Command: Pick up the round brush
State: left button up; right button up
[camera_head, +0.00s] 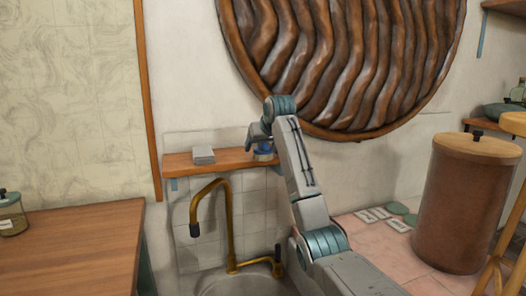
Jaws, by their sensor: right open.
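My right arm reaches up from the lower right to a small wooden shelf (225,162) on the wall above the sink. My right gripper (262,147) is at the right end of this shelf, open and largely hidden by its own wrist and arm. A small round object, probably the round brush (264,157), shows just under the gripper on the shelf. Only a part of it is visible, and I cannot tell whether the fingers touch it. My left gripper is not in view.
A stack of grey squares (203,155) lies on the shelf left of the gripper. A brass faucet (228,220) rises below, over the sink (235,285). A big brown canister (463,205) with a wooden lid stands at right. A wooden counter (75,255) is at left.

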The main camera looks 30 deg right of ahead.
jog(key=shift+w+f, duration=0.2)
jog(key=shift+f, duration=0.05)
jog(key=shift+r, duration=0.15)
jog(key=shift+c, duration=0.9)
jog(key=c, duration=0.8)
jog(key=shift+c, duration=0.2)
